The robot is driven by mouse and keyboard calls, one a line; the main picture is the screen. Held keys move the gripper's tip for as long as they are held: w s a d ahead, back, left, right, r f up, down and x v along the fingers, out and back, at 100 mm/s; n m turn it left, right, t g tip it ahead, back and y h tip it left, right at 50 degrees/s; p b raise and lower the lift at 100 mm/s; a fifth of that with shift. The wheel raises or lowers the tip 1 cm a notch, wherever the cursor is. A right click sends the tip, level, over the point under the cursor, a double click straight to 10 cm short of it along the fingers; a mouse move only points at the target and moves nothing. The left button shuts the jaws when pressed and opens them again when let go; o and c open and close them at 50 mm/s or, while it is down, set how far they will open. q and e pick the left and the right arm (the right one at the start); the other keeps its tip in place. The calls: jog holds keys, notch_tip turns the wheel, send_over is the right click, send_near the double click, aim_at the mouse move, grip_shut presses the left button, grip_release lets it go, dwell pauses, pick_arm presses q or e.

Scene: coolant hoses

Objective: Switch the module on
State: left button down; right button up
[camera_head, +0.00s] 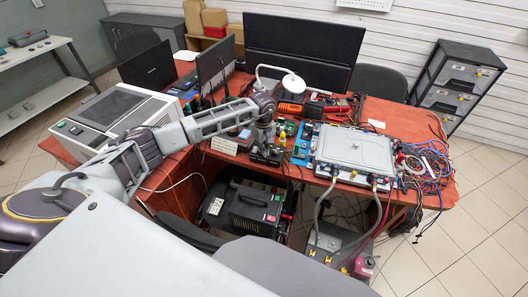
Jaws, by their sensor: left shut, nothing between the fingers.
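A flat silver-grey box (354,146), which looks like the module, lies on the right part of the red table. Two grey hoses (319,208) run from its front edge down toward a grey unit (336,240) below. I cannot make out a power switch on the box at this size. My left arm reaches in from the left. My left gripper (265,154) points down over the table, left of the silver box and apart from it. It is shut and empty. My right gripper is not in view.
Red and blue cables (428,165) lie tangled right of the box. Green circuit boards (305,140) and tools crowd its left. A white lamp (292,83) and a dark monitor (303,42) stand behind. A black-and-grey machine (249,205) sits under the table.

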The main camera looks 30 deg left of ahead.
pick_arm(q)
jog(key=shift+s, duration=0.1)
jog(key=shift+r+p, duration=0.85)
jog(key=shift+r, duration=0.7)
jog(key=shift+r+p, duration=0.5)
jog(key=shift+r, duration=0.55)
jog(key=shift+r+p, duration=0.35)
jog(key=shift+r, duration=0.45)
